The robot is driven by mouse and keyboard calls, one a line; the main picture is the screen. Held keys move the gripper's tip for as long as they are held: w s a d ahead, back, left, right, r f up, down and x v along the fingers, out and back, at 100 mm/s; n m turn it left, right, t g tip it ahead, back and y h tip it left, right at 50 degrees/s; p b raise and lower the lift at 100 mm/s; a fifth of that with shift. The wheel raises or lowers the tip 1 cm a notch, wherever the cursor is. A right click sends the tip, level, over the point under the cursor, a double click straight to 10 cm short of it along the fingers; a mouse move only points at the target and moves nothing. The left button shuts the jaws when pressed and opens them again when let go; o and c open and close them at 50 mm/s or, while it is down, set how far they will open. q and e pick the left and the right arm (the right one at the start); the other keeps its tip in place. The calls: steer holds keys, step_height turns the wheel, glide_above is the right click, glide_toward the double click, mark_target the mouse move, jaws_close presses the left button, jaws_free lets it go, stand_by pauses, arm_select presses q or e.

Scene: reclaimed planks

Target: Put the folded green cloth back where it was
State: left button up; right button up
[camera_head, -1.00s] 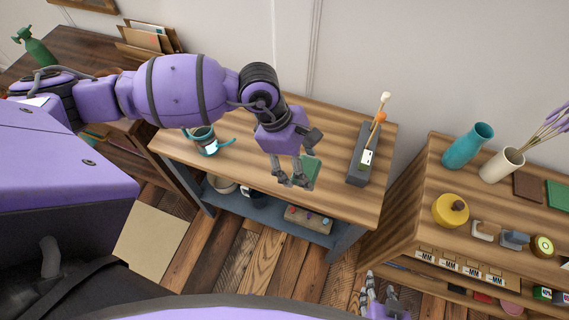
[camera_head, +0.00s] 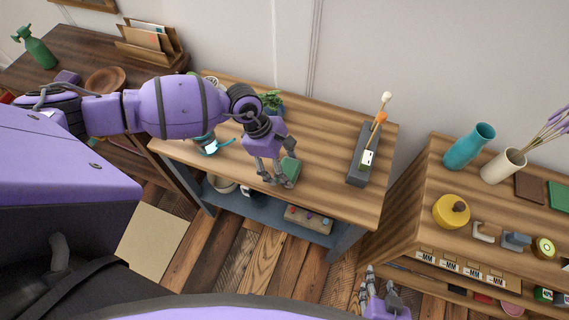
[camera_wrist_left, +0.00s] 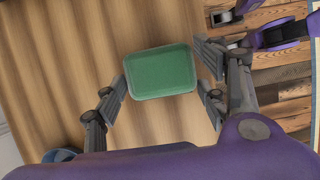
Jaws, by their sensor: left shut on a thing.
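The folded green cloth (camera_head: 291,169) is over the middle of the wooden table (camera_head: 322,155). My left gripper (camera_head: 277,178) is shut on it. In the left wrist view the cloth (camera_wrist_left: 160,71) lies between the two fingers of my left gripper (camera_wrist_left: 163,80), which reach its sides. I cannot tell whether it touches the tabletop. My right gripper (camera_head: 380,294) is at the bottom, in front of the right shelf, empty, with its fingers apart.
A grey block with a card (camera_head: 361,155) stands at the table's right end. A teal-handled mug (camera_head: 207,147) and a plant (camera_head: 271,101) are left and behind, partly hidden by my arm. The right shelf (camera_head: 420,215) holds a yellow pot (camera_head: 449,212) and vases. Bare tabletop lies between cloth and block.

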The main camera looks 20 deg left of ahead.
arm_select(q)
steer(key=o, duration=1.1)
steer(key=shift+f, duration=0.1)
steer(key=shift+c, duration=0.2)
